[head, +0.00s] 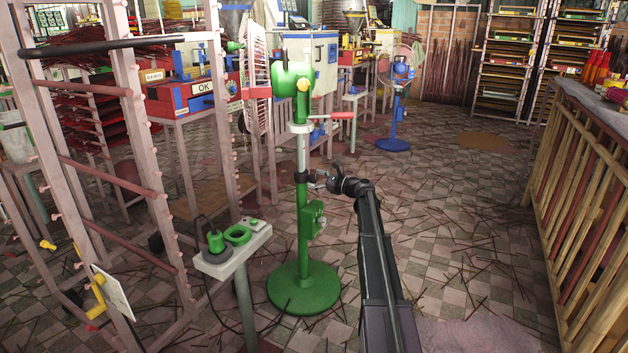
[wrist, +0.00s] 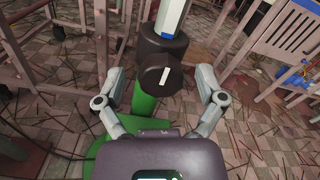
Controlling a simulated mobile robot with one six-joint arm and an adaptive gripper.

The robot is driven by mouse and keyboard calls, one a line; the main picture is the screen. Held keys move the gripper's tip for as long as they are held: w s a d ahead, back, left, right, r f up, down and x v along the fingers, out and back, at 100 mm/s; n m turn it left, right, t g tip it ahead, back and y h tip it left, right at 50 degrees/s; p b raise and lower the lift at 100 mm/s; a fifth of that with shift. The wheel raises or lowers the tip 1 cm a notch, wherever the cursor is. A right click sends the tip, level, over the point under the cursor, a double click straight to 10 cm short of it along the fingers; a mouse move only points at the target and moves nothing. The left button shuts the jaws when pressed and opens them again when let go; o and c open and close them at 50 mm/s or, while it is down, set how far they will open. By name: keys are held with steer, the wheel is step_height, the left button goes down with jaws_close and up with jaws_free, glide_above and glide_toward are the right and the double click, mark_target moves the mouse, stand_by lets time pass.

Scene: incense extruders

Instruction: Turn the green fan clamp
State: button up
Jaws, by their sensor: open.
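The green fan (head: 303,240) stands upright on a round green base in the head view. Its clamp (head: 301,177) is a black collar on the pole, where the pale upper tube meets the green lower tube. In the wrist view the clamp's round black knob (wrist: 157,82) faces me, with a short, nearly upright white mark. My gripper (wrist: 163,76) is open, one finger left and one right of the knob, with gaps showing on both sides. In the head view my gripper (head: 321,179) reaches the clamp from the right; its fingertips are small there.
A small stand (head: 232,258) with green controls is left of the fan base. Pink racks (head: 150,195) fill the left. A blue fan (head: 393,143) stands behind. A wooden counter (head: 580,170) is at right. The stick-strewn floor (head: 460,230) between is open.

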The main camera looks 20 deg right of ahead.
steer(key=shift+w+a, duration=0.1)
steer(key=c, duration=1.1)
steer(key=shift+a, duration=0.2)
steer(key=shift+c, duration=0.2)
steer(key=shift+d, duration=0.1)
